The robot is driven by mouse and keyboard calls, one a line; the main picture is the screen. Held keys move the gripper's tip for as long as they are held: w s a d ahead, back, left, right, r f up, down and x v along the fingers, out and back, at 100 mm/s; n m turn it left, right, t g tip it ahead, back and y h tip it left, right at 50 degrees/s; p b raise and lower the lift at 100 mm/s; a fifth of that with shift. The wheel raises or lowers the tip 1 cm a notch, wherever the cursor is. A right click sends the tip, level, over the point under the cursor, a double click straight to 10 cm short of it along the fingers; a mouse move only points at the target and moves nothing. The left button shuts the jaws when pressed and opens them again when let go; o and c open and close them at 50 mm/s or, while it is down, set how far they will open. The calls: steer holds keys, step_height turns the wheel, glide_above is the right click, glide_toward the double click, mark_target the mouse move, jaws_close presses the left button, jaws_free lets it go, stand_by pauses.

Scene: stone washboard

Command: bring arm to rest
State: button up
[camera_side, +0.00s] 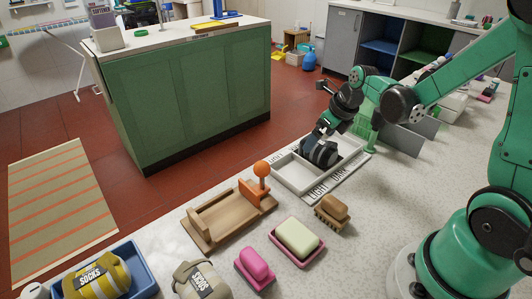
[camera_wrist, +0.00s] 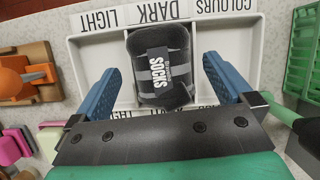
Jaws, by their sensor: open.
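A dark grey sock bundle with a white "SOCKS" label (camera_wrist: 160,72) lies in the middle compartment, marked DARK, of a white sorting tray (camera_wrist: 88,48). In the side view the bundle (camera_side: 318,153) sits in the tray (camera_side: 292,172). My gripper (camera_wrist: 161,66) is open, its blue fingers apart on either side of the bundle, with a visible gap on both sides. In the side view my gripper (camera_side: 325,128) is just above the bundle; its fingertips are hard to make out there. The tray's LIGHT and COLOURS compartments look empty where visible.
A beige sock bundle (camera_side: 196,280) and a yellow one (camera_side: 92,278) in a blue tray are in front. A green rack (camera_wrist: 303,55) stands right.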

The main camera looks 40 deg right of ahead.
steer(key=v, duration=0.4)
steer(key=shift+r, duration=0.15)
steer(key=shift+s+r, duration=0.15)
steer(key=shift+r, duration=0.1)
steer(key=shift+a+r+n, duration=0.15)
steer(key=shift+n, duration=0.15)
steer(key=s+a+r+n+t, duration=0.1)
steer(key=a+n, duration=0.4)
steer(key=n, duration=1.2)
steer(key=s+a+r+n+t, duration=0.1)
steer(key=a+n, duration=0.4)
steer(key=n, duration=1.2)
steer(key=s+r, duration=0.1)
steer(key=s, duration=0.1)
steer(key=shift+s+a+r, duration=0.35)
steer(key=shift+a+r, duration=0.05)
